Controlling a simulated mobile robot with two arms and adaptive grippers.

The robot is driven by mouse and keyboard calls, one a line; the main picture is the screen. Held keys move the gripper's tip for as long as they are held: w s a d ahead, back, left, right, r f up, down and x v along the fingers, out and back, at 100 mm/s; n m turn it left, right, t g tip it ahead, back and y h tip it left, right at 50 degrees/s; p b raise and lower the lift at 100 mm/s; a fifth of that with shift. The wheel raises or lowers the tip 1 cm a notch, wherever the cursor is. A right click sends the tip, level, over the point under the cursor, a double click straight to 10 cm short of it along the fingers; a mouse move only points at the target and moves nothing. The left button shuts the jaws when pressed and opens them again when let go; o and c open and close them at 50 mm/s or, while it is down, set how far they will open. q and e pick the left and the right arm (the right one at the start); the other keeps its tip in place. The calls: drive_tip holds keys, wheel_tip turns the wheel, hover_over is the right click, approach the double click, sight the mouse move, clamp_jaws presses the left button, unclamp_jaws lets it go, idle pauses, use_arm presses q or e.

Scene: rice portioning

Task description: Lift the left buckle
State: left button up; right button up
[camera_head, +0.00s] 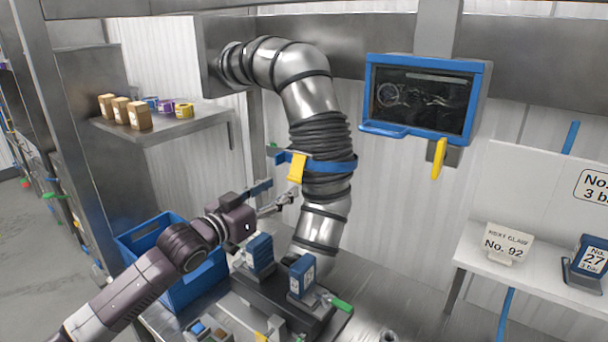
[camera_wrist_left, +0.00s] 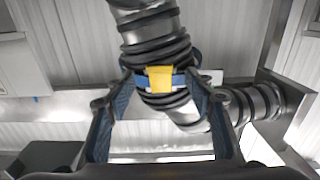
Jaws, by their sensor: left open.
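The buckle is a yellow piece (camera_head: 297,167) on a blue strap (camera_head: 331,164) around a dark ribbed hose section. In the left wrist view the yellow buckle (camera_wrist_left: 160,78) is near the centre, beyond the fingertips. My left gripper (camera_head: 276,192) is open and empty, a little below and left of the buckle. In the left wrist view its two blue-padded fingers (camera_wrist_left: 158,88) stand apart, one on each side of the buckle. I cannot tell any contact with the strap. My right gripper is not in view.
A metal pipe (camera_head: 300,98) curves down from the wall into the ribbed hose. Below stand a blue crate (camera_head: 196,292) and a dark machine with blue boxes (camera_head: 302,272). A blue-framed screen (camera_head: 425,100) hangs at right. A shelf (camera_head: 165,126) holds small packages at left.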

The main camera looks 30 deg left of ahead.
sight(293, 179)
use_arm(q)
drive_tip(key=shift+w+r, duration=0.1)
drive_tip(key=shift+r, duration=0.1)
drive_tip(key=shift+w+r+p, duration=0.35)
drive_tip(key=shift+w+p, duration=0.3)
drive_tip(key=shift+w, duration=0.15)
drive_tip(key=w, duration=0.2)
drive_tip(key=shift+w+d+f+p, duration=0.15)
drive_tip(key=shift+w+f+p, duration=0.05)
drive_tip(key=shift+w+p, duration=0.2)
drive_tip(key=shift+w, duration=0.65)
drive_tip(key=shift+w+d, duration=0.1)
drive_tip(key=shift+w, duration=0.1)
drive_tip(key=shift+f, duration=0.1)
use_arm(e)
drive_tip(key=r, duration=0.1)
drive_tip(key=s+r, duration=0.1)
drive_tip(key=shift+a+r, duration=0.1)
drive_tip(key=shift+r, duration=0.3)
use_arm(q)
drive_tip(key=shift+w, duration=0.1)
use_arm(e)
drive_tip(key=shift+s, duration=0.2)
use_arm(q)
drive_tip(key=shift+c, duration=0.9)
clamp_jaws()
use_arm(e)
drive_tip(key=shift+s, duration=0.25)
